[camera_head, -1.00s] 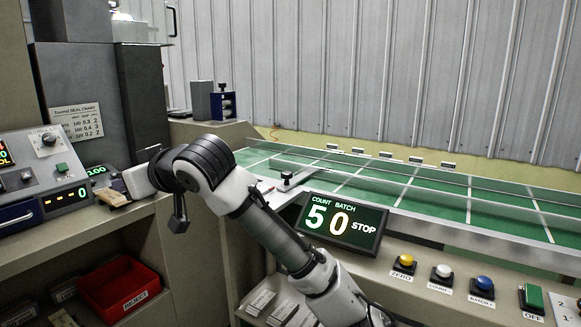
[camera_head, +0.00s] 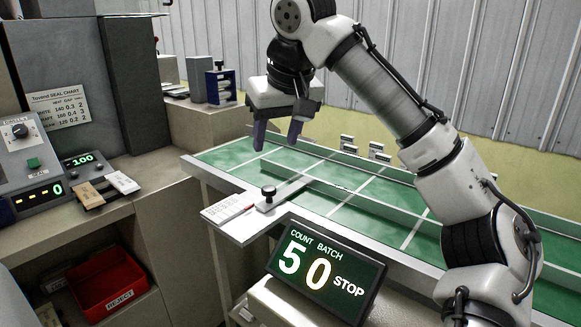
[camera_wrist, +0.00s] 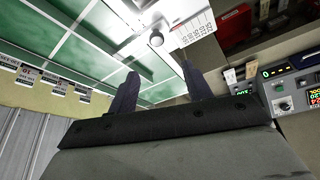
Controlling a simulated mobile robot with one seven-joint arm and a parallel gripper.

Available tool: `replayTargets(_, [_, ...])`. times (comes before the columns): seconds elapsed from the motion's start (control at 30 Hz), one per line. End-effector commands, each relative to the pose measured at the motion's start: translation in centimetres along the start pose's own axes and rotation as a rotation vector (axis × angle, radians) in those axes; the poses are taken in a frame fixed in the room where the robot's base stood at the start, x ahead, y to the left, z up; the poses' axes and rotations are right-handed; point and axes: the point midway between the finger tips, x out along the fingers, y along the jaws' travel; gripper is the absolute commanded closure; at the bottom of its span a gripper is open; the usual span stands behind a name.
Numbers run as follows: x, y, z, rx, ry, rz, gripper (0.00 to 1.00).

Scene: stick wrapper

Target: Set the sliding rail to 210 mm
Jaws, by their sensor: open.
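The sliding rail (camera_head: 330,198) is a long pale bar lying lengthwise over the green conveyor. A cross arm ties it to a black clamp knob (camera_head: 268,190) at the conveyor's near left corner. Beside the knob is a white printed scale (camera_head: 229,207); its figures are too small to read. The knob (camera_wrist: 156,38) and scale (camera_wrist: 195,29) also show in the wrist view. My gripper (camera_head: 277,144) is open and empty, fingers pointing down, above the conveyor's left end. It is apart from the knob, higher and farther back. Its fingers (camera_wrist: 158,70) also show in the wrist view.
A tilted count display (camera_head: 325,268) reading 50 and STOP stands in front of the knob. A sealing unit with controls (camera_head: 35,160) and a display reading 100 (camera_head: 82,160) is at left. A red reject bin (camera_head: 108,283) sits below. Space above the knob is clear.

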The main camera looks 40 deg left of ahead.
Motion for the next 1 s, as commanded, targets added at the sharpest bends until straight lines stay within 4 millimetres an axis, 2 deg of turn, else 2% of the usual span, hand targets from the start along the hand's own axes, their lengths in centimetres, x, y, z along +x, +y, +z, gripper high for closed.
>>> replayTargets(0.13, [-0.2,0.2,0.3,0.008,-0.022,0.006,0.5])
replayTargets(0.27, [1.1,0.2,0.4,0.008,-0.024,0.006,0.5])
replayTargets(0.7, [10.0,0.3,0.6,0.008,-0.022,0.006,0.5])
replayTargets(0.9, [12.5,0.3,0.6,0.008,-0.021,0.006,0.5])
replayTargets(1.0, [13.1,0.3,0.6,0.008,-0.019,0.005,0.5])
